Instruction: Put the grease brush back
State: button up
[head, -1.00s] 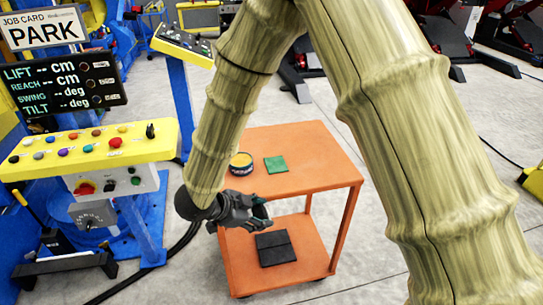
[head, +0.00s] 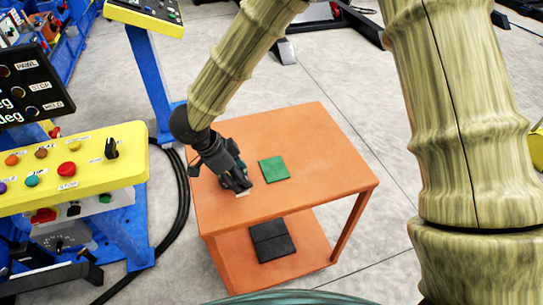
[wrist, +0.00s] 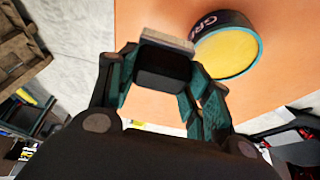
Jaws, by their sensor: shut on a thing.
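The grease brush shows in the wrist view as a dark block (wrist: 163,68) with a pale bristle edge along its far side. My gripper (wrist: 160,85) is shut on it, with teal-lined fingers on both sides. In the head view my gripper (head: 238,182) is over the left part of the orange cart top (head: 315,150), and pale bristles (head: 242,194) show just below the fingertips. Whether they touch the cart top I cannot tell. The grease tin (wrist: 228,50), round with a yellow top and dark labelled side, is just beyond the brush; my gripper hides it in the head view.
A green square pad (head: 274,168) lies on the cart top right of my gripper. A dark flat pad (head: 272,241) lies on the lower shelf. A yellow control panel (head: 75,168) on a blue stand is at the left. The cart top's right side is clear.

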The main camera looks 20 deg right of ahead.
jog(key=w+d+p, duration=0.1)
jog(key=w+d, duration=0.1)
jog(key=d, duration=0.2)
jog(key=w+d+p, duration=0.1)
jog(key=w+d, duration=0.1)
jog(key=d, duration=0.2)
jog(key=w+d+p, duration=0.2)
jog(key=d, duration=0.2)
jog(key=shift+w+d+f, duration=0.1)
jog(key=shift+w+f, duration=0.1)
jog(key=shift+f, duration=0.2)
jog(key=shift+w+d+f, duration=0.25)
jog(key=shift+w+f, duration=0.05)
jog(key=shift+w, duration=0.15)
jog(key=shift+s+f+p, duration=0.25)
jog(key=shift+f+p, duration=0.45)
jog(key=shift+f, duration=0.2)
jog(key=shift+w+f, duration=0.2)
jog(key=shift+f, duration=0.6)
jog(key=shift+s, duration=0.1)
